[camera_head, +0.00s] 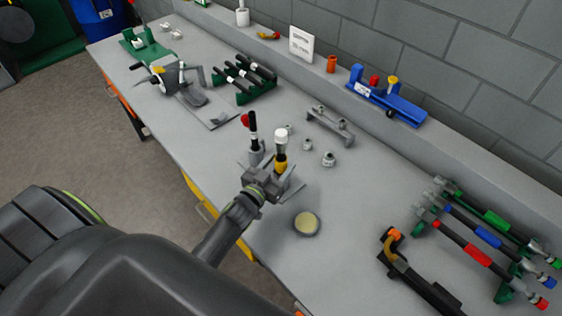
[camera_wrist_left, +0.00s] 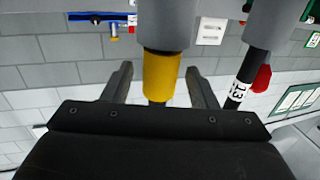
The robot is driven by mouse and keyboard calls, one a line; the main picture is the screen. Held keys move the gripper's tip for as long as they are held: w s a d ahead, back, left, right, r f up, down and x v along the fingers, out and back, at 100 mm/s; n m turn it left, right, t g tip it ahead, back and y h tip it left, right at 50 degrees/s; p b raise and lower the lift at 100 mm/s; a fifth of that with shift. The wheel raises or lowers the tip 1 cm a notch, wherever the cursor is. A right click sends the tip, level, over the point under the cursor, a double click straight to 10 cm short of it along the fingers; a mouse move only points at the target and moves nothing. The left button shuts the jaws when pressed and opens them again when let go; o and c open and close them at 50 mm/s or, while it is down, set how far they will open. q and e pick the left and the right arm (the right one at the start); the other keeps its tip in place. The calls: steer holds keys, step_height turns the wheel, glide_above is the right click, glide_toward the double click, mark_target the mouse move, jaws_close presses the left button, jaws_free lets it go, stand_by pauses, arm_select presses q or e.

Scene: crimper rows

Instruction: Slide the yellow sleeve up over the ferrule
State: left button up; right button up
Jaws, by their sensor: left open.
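The yellow sleeve (camera_head: 281,164) is on an upright hose in a stand on the bench, just below the pale metal ferrule (camera_head: 281,138). In the left wrist view the sleeve (camera_wrist_left: 162,77) hangs below a wide grey cylinder, apparently the ferrule (camera_wrist_left: 166,24), its upper edge at or close against it. My left gripper (camera_head: 268,184) is open, with one finger on each side of the sleeve and a visible gap on both sides. The left wrist view shows its fingers (camera_wrist_left: 158,76) clear of the sleeve. My right gripper is not in view.
A second upright black hose (camera_head: 253,130) with a white label and red part stands close by. A round dish (camera_head: 307,223) lies in front. Small fittings (camera_head: 328,159) and a grey rack (camera_head: 330,126) stand behind. Racked hoses (camera_head: 487,235) and a black hose with an orange end (camera_head: 420,280) lie right.

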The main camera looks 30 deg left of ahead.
arm_select(q)
steer(key=shift+w, duration=0.75)
steer(key=shift+c, duration=0.4)
jaws_close()
steer(key=shift+r, duration=0.1)
